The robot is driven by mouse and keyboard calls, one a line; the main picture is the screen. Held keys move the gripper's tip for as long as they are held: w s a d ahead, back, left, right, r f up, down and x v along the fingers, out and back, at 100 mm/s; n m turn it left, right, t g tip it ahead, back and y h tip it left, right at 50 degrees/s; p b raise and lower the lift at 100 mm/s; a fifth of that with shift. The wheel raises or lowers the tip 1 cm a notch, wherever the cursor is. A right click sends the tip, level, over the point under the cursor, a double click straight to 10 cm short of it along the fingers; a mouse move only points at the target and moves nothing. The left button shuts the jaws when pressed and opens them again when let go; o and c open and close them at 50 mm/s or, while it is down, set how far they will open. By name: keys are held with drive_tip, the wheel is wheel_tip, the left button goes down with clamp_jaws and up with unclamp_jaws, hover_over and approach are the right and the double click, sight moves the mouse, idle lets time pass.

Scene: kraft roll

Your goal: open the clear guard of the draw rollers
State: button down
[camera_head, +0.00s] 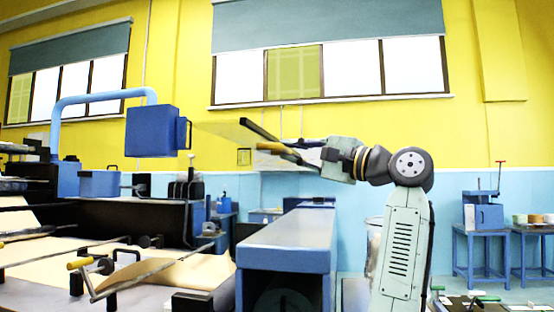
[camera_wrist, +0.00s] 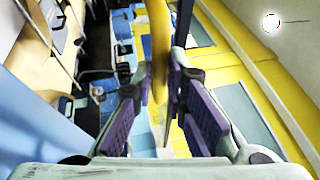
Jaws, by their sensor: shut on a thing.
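The clear guard (camera_head: 226,132) is a thin see-through panel with a dark edge bar, raised and tilted in mid-air at the centre of the head view. A yellow handle (camera_head: 268,147) is at its right end. My gripper (camera_head: 290,152) reaches in from the right and is shut on this handle. In the wrist view the yellow handle (camera_wrist: 158,45) runs between the purple-padded fingers of my gripper (camera_wrist: 160,95), beside a dark bar. The panel is hard to make out in the wrist view, and I cannot pick out the draw rollers.
A machine bed with brown paper (camera_head: 170,272) and rods lies at lower left. Blue stands (camera_head: 482,215) are far right. Air above the guard looks free.

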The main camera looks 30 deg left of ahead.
drive_tip(key=shift+w+d+f+y, duration=0.1)
drive_tip(key=shift+d+f+y, duration=0.05)
drive_tip(key=shift+d, duration=0.2)
drive_tip(key=shift+w+d+f+y, duration=0.1)
drive_tip(key=shift+d+y, duration=0.05)
drive_tip(key=shift+d, duration=0.2)
drive_tip(key=c, duration=1.6)
unclamp_jaws()
drive_tip(key=v, duration=1.2)
drive_tip(key=shift+s, duration=0.15)
